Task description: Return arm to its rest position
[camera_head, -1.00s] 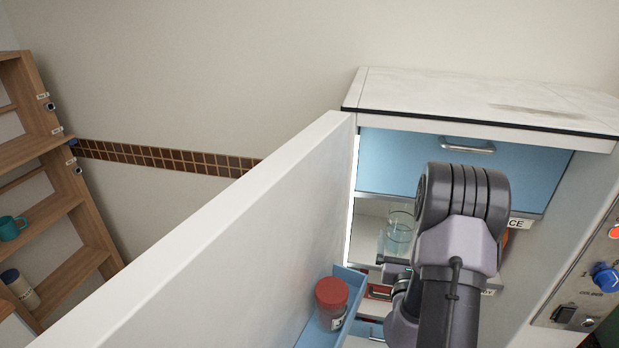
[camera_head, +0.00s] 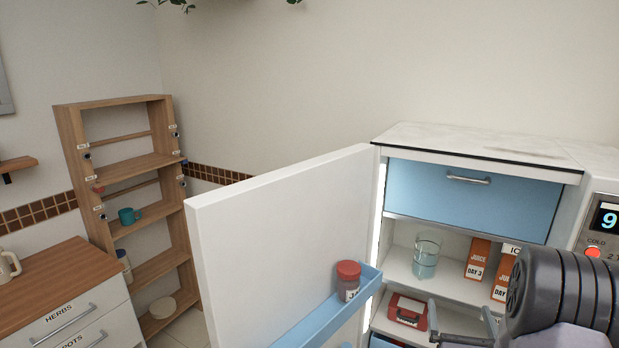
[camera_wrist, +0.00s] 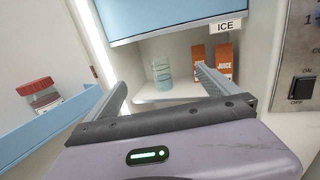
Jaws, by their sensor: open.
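My gripper (camera_wrist: 165,88) is open and empty in the wrist view, its two fingers spread towards the fridge interior. In the head view its fingertips (camera_head: 462,318) show low in front of the fridge opening, at the lower right. My arm's dark joint stands at the right edge and hides part of the fridge front. A clear glass (camera_head: 427,255) stands on the upper shelf, with juice cartons (camera_head: 478,262) to its right. The glass (camera_wrist: 161,72) also shows between the fingers in the wrist view, beyond them.
The fridge door (camera_head: 285,235) stands open to the left; its blue door shelf (camera_head: 330,315) holds a red-lidded jar (camera_head: 348,281). A red box (camera_head: 408,311) sits on the lower shelf. A control panel (camera_wrist: 300,60) is close on the right. A wooden shelf unit (camera_head: 150,165) stands far left.

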